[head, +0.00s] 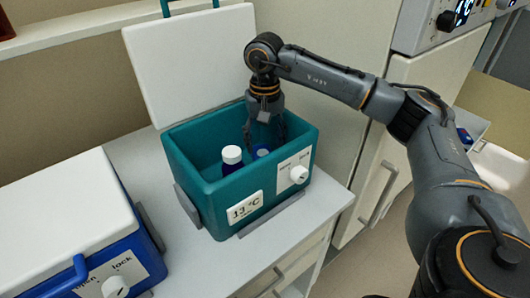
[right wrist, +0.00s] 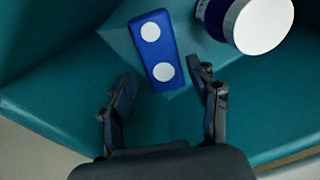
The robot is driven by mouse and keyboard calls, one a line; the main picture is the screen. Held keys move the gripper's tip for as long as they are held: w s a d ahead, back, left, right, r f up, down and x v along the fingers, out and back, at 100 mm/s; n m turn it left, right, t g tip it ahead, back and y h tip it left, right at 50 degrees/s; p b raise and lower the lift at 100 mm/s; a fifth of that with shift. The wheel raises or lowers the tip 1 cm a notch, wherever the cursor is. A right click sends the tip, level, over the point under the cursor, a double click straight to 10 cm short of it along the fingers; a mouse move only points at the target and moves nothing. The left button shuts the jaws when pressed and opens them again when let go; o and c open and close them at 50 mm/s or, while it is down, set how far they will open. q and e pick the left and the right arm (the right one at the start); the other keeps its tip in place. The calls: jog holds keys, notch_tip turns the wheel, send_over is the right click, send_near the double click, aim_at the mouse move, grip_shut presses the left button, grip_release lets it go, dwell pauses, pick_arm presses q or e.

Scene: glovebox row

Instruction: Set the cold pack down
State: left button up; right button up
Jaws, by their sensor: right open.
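The cold pack (right wrist: 157,52) is a blue block with two white dots on its face. It is inside the teal cooler box (head: 215,206), and a small part of it (head: 262,153) shows in the head view. My right gripper (head: 266,138) reaches down into the cooler from above. In the right wrist view its two fingers are spread, with the pack's near end in line between the fingertips and a gap on each side. My left gripper is not in view.
A blue bottle with a white cap (head: 232,155) stands in the cooler beside the pack. The cooler's white lid (head: 185,65) is up, and its front reads 13 °C. A blue cooler with a closed white lid (head: 60,225) stands to the left on the counter (head: 195,262).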

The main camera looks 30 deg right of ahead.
notch_tip(320, 180, up, 8)
jog(key=shift+f+b, duration=0.15)
jog(key=shift+b, duration=0.15)
dwell(0.3)
